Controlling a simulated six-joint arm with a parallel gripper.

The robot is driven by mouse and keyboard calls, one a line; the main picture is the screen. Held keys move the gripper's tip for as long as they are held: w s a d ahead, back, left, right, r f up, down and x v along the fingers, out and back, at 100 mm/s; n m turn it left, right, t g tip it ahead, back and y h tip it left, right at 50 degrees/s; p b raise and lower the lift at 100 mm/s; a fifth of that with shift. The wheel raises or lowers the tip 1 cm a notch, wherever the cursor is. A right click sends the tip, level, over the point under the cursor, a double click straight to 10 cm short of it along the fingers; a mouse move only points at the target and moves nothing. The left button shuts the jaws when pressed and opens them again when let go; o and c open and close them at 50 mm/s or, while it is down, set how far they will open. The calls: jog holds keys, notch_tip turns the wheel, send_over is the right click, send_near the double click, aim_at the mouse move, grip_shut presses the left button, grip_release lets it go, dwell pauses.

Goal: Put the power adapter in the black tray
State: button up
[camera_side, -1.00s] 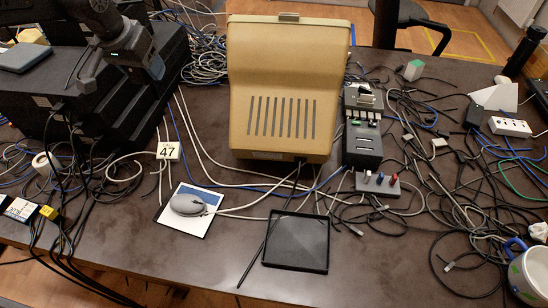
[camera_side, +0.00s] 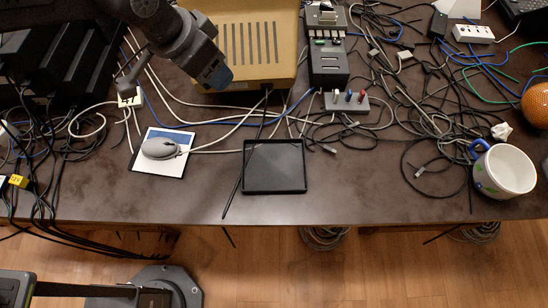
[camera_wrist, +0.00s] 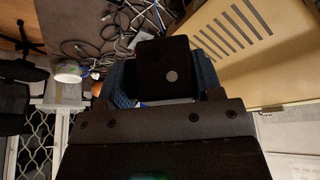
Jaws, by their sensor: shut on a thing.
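The black power adapter (camera_wrist: 163,62), a dark block with a round grey spot, sits between the blue fingers of my gripper (camera_wrist: 165,85) in the wrist view. The gripper is shut on it. In the side view my gripper (camera_side: 214,76) is in the air in front of the beige case's left part, up and to the left of the tray. The adapter cannot be made out there. The square black tray (camera_side: 275,167) lies flat and empty near the table's front edge, apart from the gripper.
The beige case (camera_side: 258,75) stands behind the tray. A mouse (camera_side: 160,148) on a picture pad (camera_side: 148,164) is to its left. A dark cable runs along the tray's left edge. Cables crowd the right, with a white mug (camera_side: 504,172). Table in front is clear.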

notch_tip(320, 180, down, 13)
send_over(278, 163)
jog(key=s, duration=0.1)
jog(key=f, duration=0.5)
jog(key=a+f, duration=0.1)
jog(key=f, duration=0.1)
jog(key=shift+f, duration=2.4)
jog(key=shift+f, duration=0.2)
jog(key=o, duration=1)
